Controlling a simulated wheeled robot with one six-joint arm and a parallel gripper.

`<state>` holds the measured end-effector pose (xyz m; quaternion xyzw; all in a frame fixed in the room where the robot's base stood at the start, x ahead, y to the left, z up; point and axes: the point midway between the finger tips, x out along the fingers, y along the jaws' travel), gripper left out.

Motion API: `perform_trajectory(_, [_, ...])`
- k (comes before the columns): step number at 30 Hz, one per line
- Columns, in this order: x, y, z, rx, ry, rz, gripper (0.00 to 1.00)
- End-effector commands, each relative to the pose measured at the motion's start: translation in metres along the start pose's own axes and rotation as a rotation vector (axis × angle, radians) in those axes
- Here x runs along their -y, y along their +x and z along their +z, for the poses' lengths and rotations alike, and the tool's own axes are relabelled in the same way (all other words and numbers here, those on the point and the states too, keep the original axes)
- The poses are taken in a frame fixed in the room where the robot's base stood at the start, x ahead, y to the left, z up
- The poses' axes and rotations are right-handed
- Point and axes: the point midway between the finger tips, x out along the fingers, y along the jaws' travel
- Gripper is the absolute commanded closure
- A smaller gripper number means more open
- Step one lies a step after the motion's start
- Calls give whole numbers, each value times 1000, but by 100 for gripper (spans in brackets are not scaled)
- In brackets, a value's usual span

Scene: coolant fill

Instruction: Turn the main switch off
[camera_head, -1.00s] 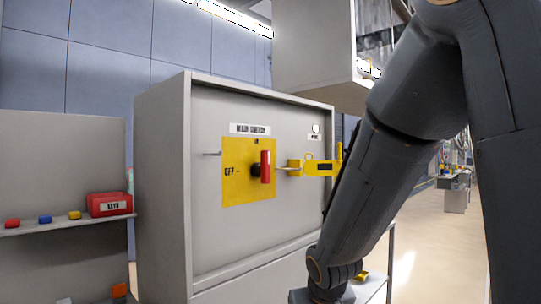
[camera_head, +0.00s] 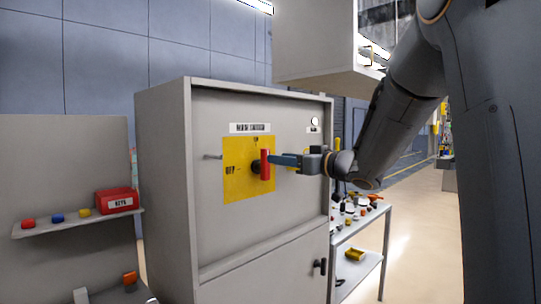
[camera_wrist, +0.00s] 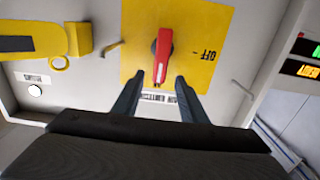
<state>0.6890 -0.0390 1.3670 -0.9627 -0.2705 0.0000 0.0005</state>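The main switch is a red handle (camera_head: 265,165) on a yellow plate (camera_head: 236,185) on the grey cabinet front. The handle stands upright, with the OFF mark to its left. In the wrist view, which is turned upside down, the red handle (camera_wrist: 163,55) points down and the OFF mark (camera_wrist: 208,55) is to its right. My gripper (camera_head: 272,160) reaches in from the right to the handle. In the wrist view my gripper (camera_wrist: 164,78) is open, with one finger on each side of the handle's end and gaps visible. Whether a finger touches it cannot be told.
A yellow hasp (camera_wrist: 75,38) sits on the cabinet beside the plate, and a thin peg (camera_head: 213,157) sticks out on the other side. A shelf (camera_head: 60,226) at left holds a red KEYS box (camera_head: 117,201). A cluttered table (camera_head: 370,212) stands at right. A grey box (camera_head: 320,45) overhangs above.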

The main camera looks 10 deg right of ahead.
Motion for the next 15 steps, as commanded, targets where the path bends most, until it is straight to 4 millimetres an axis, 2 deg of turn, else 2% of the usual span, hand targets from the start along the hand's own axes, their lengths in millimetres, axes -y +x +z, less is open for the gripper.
perform_trajectory(7, [1,38,-1,0,0,-1,61])
perform_trajectory(15, [0,55,-1,-1,-1,2,61])
